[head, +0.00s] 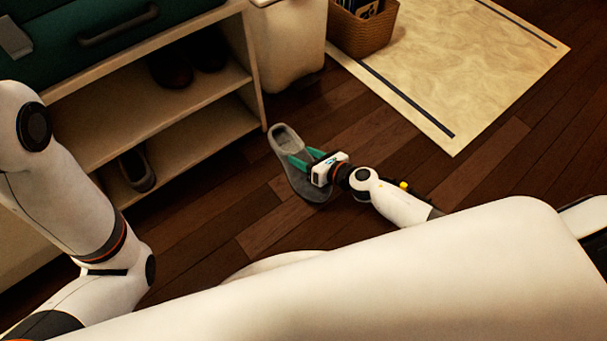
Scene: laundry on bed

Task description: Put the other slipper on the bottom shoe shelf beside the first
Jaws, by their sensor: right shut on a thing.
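A grey slipper (283,140) is in front of the shoe shelf, over the dark wood floor. My right gripper (300,161), with teal fingers, is shut on its middle. I cannot tell whether the slipper touches the floor. The other slipper (139,171) lies on the bottom shoe shelf (190,146), near its left part. To the right of it, the bottom shelf is bare. My left arm comes in at the left, but its gripper is out of view.
Dark shoes (188,67) stand on the upper shelf (115,118). A white bin (290,40) stands right of the shelf unit, with a wicker basket (362,32) beyond it. A beige rug (470,60) lies at the upper right.

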